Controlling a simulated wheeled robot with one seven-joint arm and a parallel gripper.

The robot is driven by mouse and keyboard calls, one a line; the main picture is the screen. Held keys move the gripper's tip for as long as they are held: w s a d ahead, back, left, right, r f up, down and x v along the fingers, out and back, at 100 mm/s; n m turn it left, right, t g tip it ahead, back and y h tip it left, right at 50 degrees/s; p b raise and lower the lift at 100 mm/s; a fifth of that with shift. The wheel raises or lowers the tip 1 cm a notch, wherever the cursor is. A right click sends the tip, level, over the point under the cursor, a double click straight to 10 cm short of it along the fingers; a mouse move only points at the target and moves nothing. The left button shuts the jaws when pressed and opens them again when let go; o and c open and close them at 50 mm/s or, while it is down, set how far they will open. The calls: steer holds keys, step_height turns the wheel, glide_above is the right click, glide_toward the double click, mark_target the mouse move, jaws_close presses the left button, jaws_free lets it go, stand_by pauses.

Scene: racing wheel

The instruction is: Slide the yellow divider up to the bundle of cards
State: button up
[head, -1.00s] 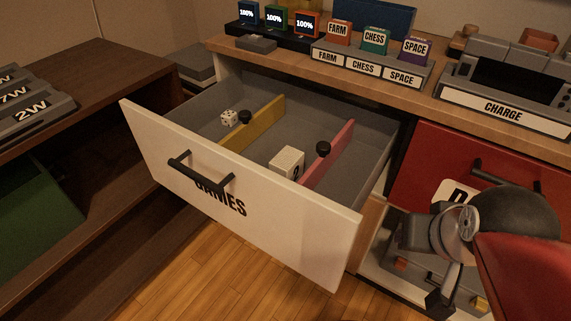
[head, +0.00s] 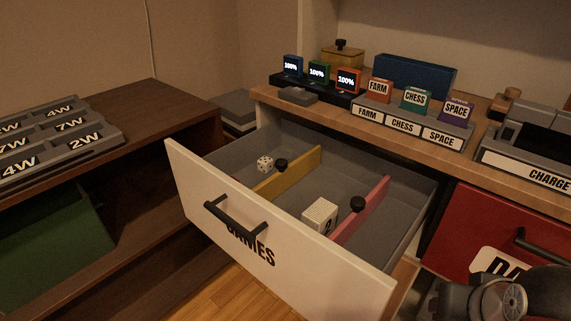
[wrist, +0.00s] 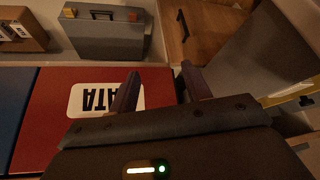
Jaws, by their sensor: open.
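The yellow divider (head: 290,174), with a black knob, stands across the open games drawer (head: 262,221). The white bundle of cards (head: 317,211) stands to its right in the drawer, with a clear gap between them. The bundle is close to the pink divider (head: 363,208); I cannot tell if they touch. My gripper (wrist: 160,88) is open and empty in the wrist view, over the front of the red drawer (wrist: 65,110). In the head view only part of my arm shows at the bottom right; the fingertips are out of sight.
A white die (head: 264,163) lies left of the yellow divider. The drawer's tall front has a black handle (head: 235,218). A counter with card boxes and a labelled stand (head: 411,124) runs behind. A brown shelf unit (head: 150,120) is at the left. A grey case (wrist: 103,33) shows in the wrist view.

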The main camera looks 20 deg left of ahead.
steer(key=w+a+r+n+y, duration=0.1)
steer(key=w+a+r, duration=0.55)
steer(key=w, duration=0.25)
steer(key=n+g, duration=0.1)
steer(key=n, duration=0.1)
glide_toward(281, 161)
steer(key=x, duration=0.8)
jaws_close()
